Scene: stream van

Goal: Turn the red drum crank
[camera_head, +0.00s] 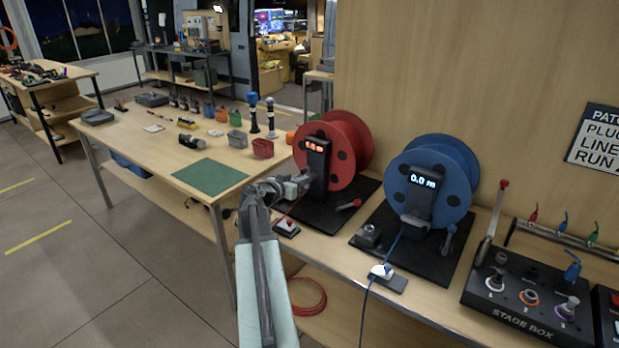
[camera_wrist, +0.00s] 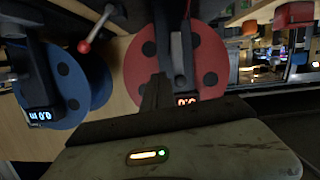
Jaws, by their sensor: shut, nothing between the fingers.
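The red drum (camera_head: 345,135) stands upright on a black base on the bench; its dark post carries a lit red display (camera_head: 316,142). A short lever with a red knob (camera_head: 350,204), which looks like its crank, lies low on the base to the right of the post. In the wrist view, which is upside down, the red drum (camera_wrist: 200,62) is ahead and the red knob (camera_wrist: 84,46) is to its left. My gripper (camera_head: 305,181) is shut and empty, in front of the red drum's post and left of the knob, apart from the knob. Its dark fingers (camera_wrist: 157,90) partly cover the drum.
A stage box (camera_head: 525,295) is farther right. A table with a green mat (camera_head: 210,176) stands left.

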